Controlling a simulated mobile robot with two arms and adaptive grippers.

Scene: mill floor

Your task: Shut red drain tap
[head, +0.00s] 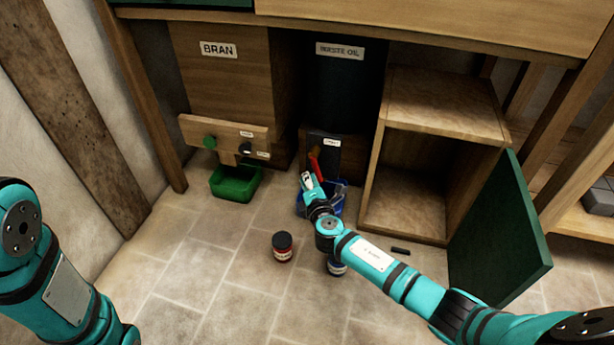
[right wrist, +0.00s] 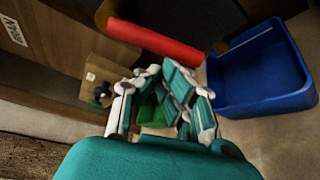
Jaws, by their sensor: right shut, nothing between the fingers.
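The red drain tap (head: 316,166) is a red lever at the foot of the dark tank (head: 338,85), above a blue tub (head: 340,207). In the head view the lever slants steeply, its lower end to the right. In the right wrist view the red lever (right wrist: 157,42) lies across the top, just beyond the fingers. My right gripper (head: 306,177) is shut and empty, close beside the lever. In the right wrist view the fingers (right wrist: 168,75) look close to the lever, but I cannot tell whether they touch it. My left gripper is out of view; only its arm shows.
A bran bin (head: 222,75) with a green knob stands left, above a green tub (head: 236,183). A red-labelled jar (head: 282,246) and another jar (head: 337,267) stand on the floor. An open cabinet (head: 440,105) with a green door (head: 505,235) is right. Floor at front left is clear.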

